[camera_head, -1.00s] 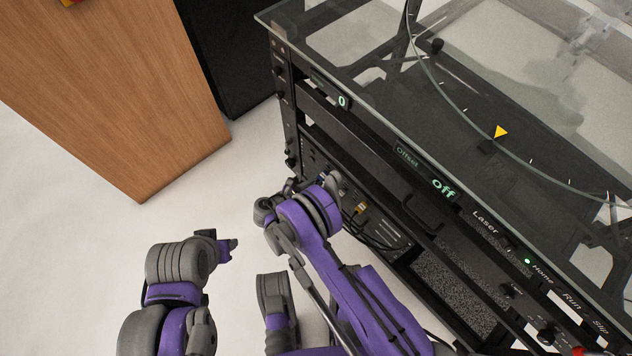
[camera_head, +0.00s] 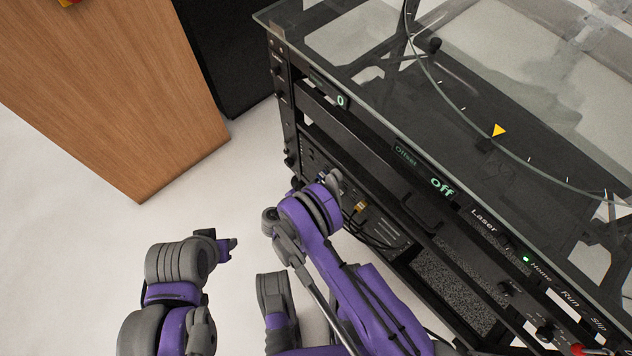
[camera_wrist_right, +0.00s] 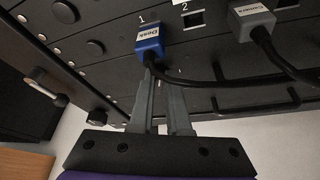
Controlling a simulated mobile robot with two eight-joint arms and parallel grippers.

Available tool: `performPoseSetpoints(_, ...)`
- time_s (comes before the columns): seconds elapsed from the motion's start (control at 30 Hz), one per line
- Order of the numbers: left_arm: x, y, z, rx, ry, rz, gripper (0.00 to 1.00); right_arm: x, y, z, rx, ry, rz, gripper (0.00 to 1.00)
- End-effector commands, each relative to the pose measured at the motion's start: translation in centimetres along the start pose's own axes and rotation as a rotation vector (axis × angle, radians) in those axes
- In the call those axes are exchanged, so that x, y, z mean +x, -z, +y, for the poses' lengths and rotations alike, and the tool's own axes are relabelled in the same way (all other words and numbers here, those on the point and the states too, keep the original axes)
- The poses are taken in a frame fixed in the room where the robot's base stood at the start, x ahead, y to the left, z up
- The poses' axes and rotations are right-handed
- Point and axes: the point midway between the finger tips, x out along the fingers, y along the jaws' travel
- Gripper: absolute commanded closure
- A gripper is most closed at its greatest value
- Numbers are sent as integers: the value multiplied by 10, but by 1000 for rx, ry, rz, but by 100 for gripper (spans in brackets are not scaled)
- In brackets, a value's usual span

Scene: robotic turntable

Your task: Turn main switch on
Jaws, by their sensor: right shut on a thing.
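My right arm (camera_head: 310,220) reaches to the left part of the black rack's front in the head view, and its wrist hides the gripper tips there. In the right wrist view my right gripper (camera_wrist_right: 162,85) has its narrow grey fingers close together against the black panel, just below a blue plug (camera_wrist_right: 150,43) marked "Desk". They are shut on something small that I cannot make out. The plug's black cable passes by the fingertips to the right. I cannot pick out the main switch. My left arm (camera_head: 178,265) is folded at lower left, with no gripper clearly visible.
The rack (camera_head: 410,200) has a glass top (camera_head: 370,50) and displays reading "0" and "off". A grey plug (camera_wrist_right: 252,20) and several dark knobs are on the panel near the gripper. A wooden cabinet (camera_head: 110,90) stands left, with clear pale floor (camera_head: 60,240) before it.

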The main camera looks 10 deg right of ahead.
Motion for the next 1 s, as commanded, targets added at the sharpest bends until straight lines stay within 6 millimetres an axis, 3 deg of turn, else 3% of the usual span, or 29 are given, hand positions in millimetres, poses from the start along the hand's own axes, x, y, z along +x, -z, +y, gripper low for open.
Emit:
performPoseSetpoints(0.4,1,0,0,0,0,0,58,0,0,-6,199,-84,0,100)
performPoseSetpoints(0.97,1,0,0,0,0,0,58,1,0,-6,233,-97,-2,100)
performPoseSetpoints(1.0,1,0,0,0,0,0,58,1,0,-6,233,-97,-2,82)
